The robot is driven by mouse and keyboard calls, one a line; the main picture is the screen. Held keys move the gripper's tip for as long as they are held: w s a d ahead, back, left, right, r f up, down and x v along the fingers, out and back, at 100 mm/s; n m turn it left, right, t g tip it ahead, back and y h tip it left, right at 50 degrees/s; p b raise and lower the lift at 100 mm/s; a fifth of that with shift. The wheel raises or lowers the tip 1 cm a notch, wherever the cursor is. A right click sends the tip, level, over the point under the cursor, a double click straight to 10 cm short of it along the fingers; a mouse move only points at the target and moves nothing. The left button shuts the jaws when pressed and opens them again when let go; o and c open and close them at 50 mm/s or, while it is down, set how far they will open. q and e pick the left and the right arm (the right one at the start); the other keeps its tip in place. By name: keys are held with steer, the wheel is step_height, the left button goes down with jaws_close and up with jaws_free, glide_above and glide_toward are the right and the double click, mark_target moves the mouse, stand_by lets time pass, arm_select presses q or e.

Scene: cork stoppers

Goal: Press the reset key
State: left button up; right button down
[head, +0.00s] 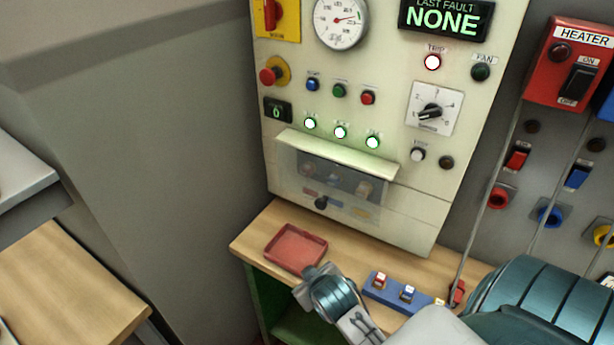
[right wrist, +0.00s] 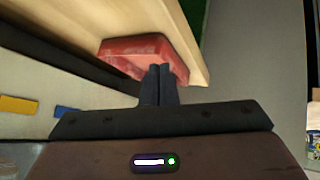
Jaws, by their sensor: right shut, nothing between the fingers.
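The cream control panel (head: 390,190) stands at the back of the bench. It carries blue (head: 313,84), green (head: 339,90) and red (head: 368,97) buttons in a row. Below a ledge, a clear cover (head: 300,165) has several small controls behind it and a black knob (head: 321,203) at its lower edge. I cannot read which control is the reset key. My right gripper (head: 311,271) is by the front edge of the red tray (head: 270,257), below the panel; in the right wrist view its fingers (right wrist: 160,71) are shut and empty, in front of the tray (right wrist: 117,43). My left gripper is out of view.
A lit trip lamp (head: 433,62) and a display reading NONE (head: 445,19) are on the panel. A blue block (head: 380,294) with plugs sits right of my gripper. A red heater box (head: 570,60) and hanging cables are at the right. Bare bench (head: 270,226) lies behind the tray.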

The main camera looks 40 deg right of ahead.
mark_target(311, 86)
steer(key=w+d+r+t+h, duration=0.1)
steer(key=w+r+t, duration=0.3)
steer(key=r, duration=0.5)
steer(key=w+r+t+h, duration=0.2)
steer(key=w+r, duration=0.4)
steer(key=r, duration=0.4)
step_height(311, 86, up, 20)
steer(key=w+t+h+p, duration=0.1)
steer(key=w+t+h, duration=0.1)
steer(key=t, duration=0.3)
steer(key=shift+d+h, duration=0.3)
steer(key=shift+h, duration=0.3)
steer(key=shift+w+d+f, duration=0.1)
steer(key=shift+w+f, duration=0.05)
steer(key=shift+w+d+b, duration=0.3)
steer(key=shift+w+d, duration=0.25)
steer(key=shift+d, duration=0.8)
steer(key=shift+w+d+b, duration=0.35)
steer(key=shift+w+d, duration=0.2)
steer(key=shift+d, duration=0.75)
steer(key=shift+w+d+b, duration=0.3)
steer(key=shift+w+d, duration=0.25)
steer(key=shift+d, duration=0.8)
steer(key=shift+w+d, duration=0.15)
steer(key=shift+d, duration=0.25)
